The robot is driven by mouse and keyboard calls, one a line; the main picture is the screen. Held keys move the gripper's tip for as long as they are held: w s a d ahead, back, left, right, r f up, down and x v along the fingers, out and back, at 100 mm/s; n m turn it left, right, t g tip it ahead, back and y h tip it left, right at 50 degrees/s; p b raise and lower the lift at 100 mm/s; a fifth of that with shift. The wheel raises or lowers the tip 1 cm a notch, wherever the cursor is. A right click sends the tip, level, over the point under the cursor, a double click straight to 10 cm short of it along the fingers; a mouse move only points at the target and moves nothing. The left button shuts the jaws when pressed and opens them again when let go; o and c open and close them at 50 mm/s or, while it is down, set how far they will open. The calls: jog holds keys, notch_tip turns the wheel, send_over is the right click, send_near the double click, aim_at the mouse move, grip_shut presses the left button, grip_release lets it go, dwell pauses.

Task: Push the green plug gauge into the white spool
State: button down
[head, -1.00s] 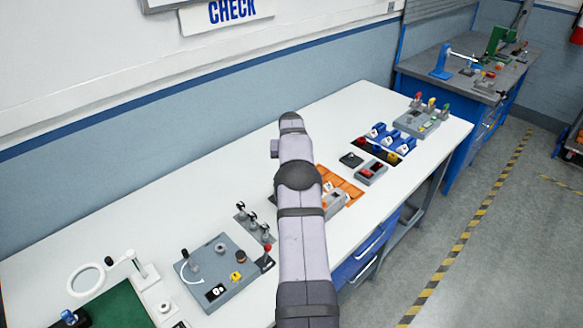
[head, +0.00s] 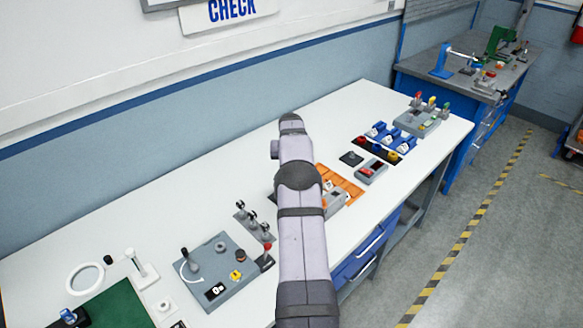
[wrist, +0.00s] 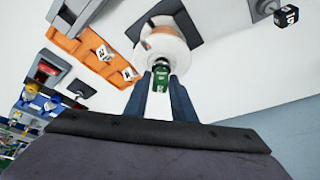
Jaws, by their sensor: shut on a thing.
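My gripper (wrist: 160,88) is shut on the green plug gauge (wrist: 160,80), which sits between the two blue-grey fingers in the wrist view. The white spool (wrist: 178,54) is just beyond the gauge, its round face partly covered by the gauge and fingertips. In the head view my own arm hides the gripper, gauge and spool.
A dark grey block (wrist: 188,27) lies behind the spool. An orange tray (wrist: 75,50) with white marked pieces is to the left in the wrist view. In the head view a grey fixture plate (head: 218,270) stands left of my arm. The white bench (head: 120,225) is clear near the wall.

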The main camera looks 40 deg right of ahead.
jog(key=shift+f+b, duration=0.4)
jog(key=shift+f, duration=0.3)
jog(key=shift+s+a+f, duration=0.15)
jog(key=shift+s+f, duration=0.05)
jog(key=shift+f, duration=0.2)
dwell(0.4)
jog(key=c, duration=1.4)
grip_release()
jog(key=shift+r, duration=0.1)
jog(key=shift+r+b, duration=0.45)
jog(key=shift+b, duration=0.05)
jog(key=b+v, duration=0.3)
jog(key=v, duration=0.3)
jog(key=shift+r, duration=0.35)
jog(key=shift+s+a, duration=0.1)
jog(key=shift+a, duration=0.05)
